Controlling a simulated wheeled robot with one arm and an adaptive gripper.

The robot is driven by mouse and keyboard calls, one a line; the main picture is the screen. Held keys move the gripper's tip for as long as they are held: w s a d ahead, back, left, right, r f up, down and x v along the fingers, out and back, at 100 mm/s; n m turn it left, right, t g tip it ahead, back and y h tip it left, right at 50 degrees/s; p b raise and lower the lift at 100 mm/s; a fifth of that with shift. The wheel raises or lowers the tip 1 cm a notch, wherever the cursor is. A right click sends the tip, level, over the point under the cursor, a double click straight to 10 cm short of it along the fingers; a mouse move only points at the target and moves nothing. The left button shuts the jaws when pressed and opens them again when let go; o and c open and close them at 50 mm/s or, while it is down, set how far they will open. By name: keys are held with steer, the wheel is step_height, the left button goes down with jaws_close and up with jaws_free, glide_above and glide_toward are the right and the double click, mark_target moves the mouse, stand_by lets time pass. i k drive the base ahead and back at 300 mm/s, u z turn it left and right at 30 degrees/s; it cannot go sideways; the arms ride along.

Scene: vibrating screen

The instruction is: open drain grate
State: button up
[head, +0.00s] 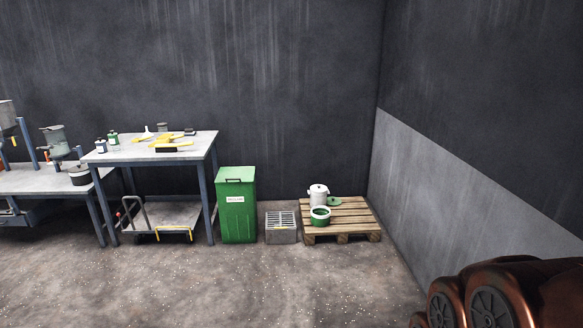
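The drain grate (281,219) is a grey slotted panel on top of a low grey block-like drain box (281,237). It stands on the floor by the back wall, between the green bin and the wooden pallet. The grate appears to lie flat and closed on the box. A small yellow strip shows near its front edge. My gripper is not in view. Brown rounded parts at the lower right look like part of my own arm, well apart from the grate.
A green lidded bin (237,206) stands close left of the drain. A workbench (150,155) with a cart (160,218) beneath stands further left. The floor in front is open, with small pale specks.

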mark_target(275, 216)
steer(key=z, duration=0.1)
steer(key=i, duration=1.75)
steer(key=u, duration=0.35)
steer(key=i, duration=1.75)
steer(key=u, duration=0.8)
steer(key=i, duration=0.95)
steer(key=u, duration=0.25)
